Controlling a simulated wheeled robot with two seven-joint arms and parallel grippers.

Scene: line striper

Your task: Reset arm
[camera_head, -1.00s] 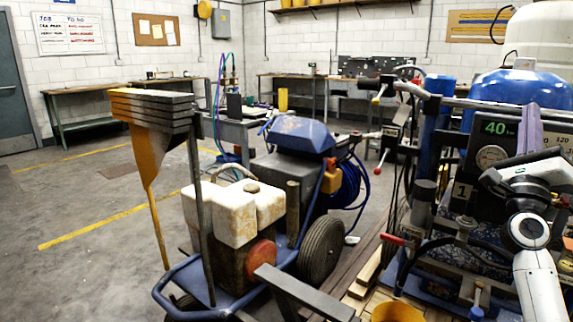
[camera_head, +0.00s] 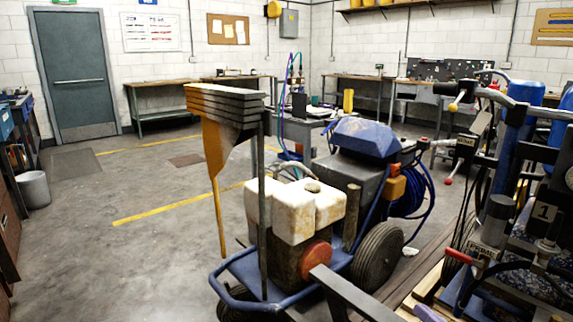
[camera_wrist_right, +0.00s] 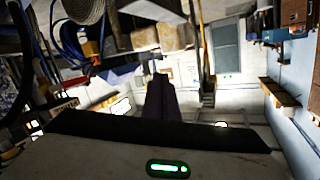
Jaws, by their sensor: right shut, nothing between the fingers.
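My right gripper (camera_wrist_right: 160,82) shows in the wrist view as dark purple fingers pressed together, with nothing between them. In the head view I cannot clearly pick it out at the right edge. A red-tipped lever (camera_head: 458,256) is on the equipment at the right. My left gripper is not in view. Which part is the arm named in the task, I cannot tell.
A workbench (camera_head: 160,88) lines the back wall, beside a grey door (camera_head: 80,80). A bin (camera_head: 34,190) stands at the left. The concrete floor at left is open; the right side is crowded.

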